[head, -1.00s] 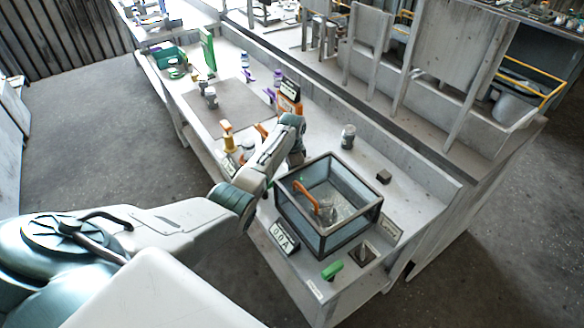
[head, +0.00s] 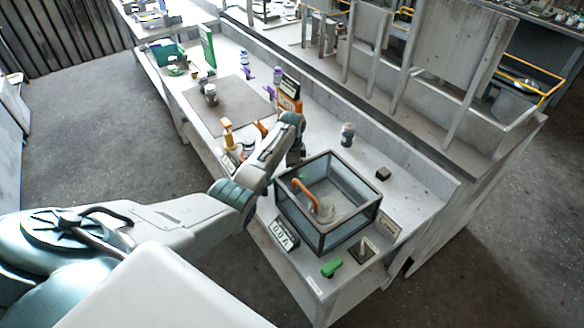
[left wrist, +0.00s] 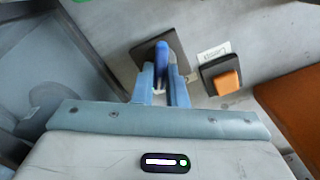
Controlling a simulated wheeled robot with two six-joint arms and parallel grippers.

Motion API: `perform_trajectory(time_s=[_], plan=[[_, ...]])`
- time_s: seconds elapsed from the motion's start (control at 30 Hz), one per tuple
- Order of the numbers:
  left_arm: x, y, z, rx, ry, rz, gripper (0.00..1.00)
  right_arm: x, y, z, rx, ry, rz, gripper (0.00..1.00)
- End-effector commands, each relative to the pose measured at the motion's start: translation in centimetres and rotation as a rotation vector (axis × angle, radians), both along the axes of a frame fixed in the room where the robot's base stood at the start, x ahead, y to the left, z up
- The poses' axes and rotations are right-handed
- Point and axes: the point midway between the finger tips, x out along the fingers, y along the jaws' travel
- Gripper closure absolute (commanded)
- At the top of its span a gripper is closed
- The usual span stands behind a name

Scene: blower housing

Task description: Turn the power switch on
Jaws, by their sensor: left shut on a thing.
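In the left wrist view, a blue lever (left wrist: 161,54) stands on a dark square plate (left wrist: 147,60). The two fingers of my left gripper (left wrist: 161,85) close around its near end. I cannot tell which is the power switch. In the head view my left gripper (head: 295,157) is at the left side of the glass-walled box (head: 328,205), and my wrist hides the lever. My right gripper is not in view.
The box holds an orange hooked pipe (head: 310,190). A display (head: 284,235) reads about 0.0A. A green handle (head: 332,267) lies at the front. A bottle (head: 347,134) and a dark block (head: 383,173) stand behind. A grey mat (head: 225,112) lies farther left.

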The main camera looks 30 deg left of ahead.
Motion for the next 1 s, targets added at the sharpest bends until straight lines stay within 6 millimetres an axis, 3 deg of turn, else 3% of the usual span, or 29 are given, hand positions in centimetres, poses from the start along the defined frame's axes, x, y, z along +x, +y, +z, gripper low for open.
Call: perform_trajectory(time_s=[0.03, 0.13, 0.53, 1.0], plan=[[0.1, 0.1, 0.2, 0.001, -0.004, -0.001, 0.84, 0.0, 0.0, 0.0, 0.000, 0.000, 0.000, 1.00], [0.1, 0.0, 0.2, 0.001, -0.003, -0.001, 0.66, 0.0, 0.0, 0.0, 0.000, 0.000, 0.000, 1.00], [0.1, 0.0, 0.8, 0.000, -0.004, 0.000, 0.66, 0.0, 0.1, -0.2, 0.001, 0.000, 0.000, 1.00], [0.1, 0.1, 9.1, 0.001, -0.005, 0.000, 0.66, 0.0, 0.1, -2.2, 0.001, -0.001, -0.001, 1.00]])
